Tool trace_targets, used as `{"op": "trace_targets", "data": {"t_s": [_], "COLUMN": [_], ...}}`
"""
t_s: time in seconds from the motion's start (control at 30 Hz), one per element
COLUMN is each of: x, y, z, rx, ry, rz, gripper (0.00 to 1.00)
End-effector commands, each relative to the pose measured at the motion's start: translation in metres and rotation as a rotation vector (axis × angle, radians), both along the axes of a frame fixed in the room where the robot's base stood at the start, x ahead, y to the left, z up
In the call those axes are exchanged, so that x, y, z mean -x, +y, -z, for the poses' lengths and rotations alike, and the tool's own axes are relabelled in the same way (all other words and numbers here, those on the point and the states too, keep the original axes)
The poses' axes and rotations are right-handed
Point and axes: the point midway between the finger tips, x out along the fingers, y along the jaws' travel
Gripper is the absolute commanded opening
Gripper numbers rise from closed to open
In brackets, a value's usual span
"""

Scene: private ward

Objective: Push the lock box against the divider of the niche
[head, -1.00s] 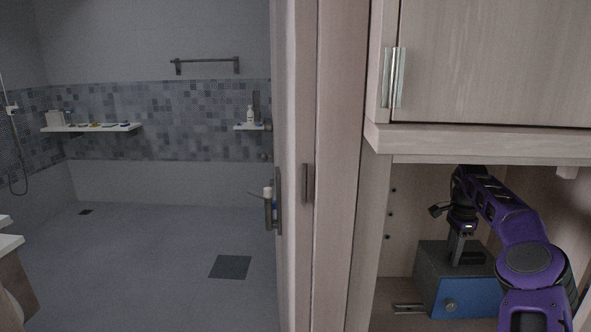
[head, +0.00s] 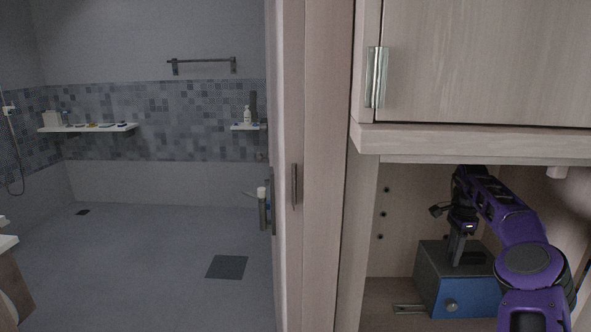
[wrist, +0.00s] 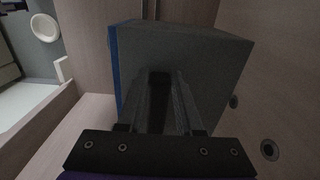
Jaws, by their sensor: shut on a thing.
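The lock box (head: 428,280) is a dark grey box with a blue front and a round knob. It stands on the niche floor (head: 385,322) at the lower right of the head view. My gripper (head: 457,256) reaches down onto its top and is shut on it, apparently by a handle that the fingers mostly hide. In the wrist view the box (wrist: 215,55) lies directly beyond the fingers (wrist: 160,85). The niche's left panel (head: 400,200) has several dark holes, and bare floor shows between it and the box. My arm covers much of the right side, so I cannot tell where the divider meets the box.
A metal strip (head: 410,308) lies left of the box.

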Motion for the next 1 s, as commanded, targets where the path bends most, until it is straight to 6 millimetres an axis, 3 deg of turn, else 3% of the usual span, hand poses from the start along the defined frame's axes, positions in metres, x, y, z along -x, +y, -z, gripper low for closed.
{"op": "trace_targets", "data": {"t_s": [1.0], "x": [-0.0006], "y": [-0.0103], "z": [-0.0035], "rx": [0.008], "ry": [-0.011], "rz": [0.004], "gripper": [0.0]}}
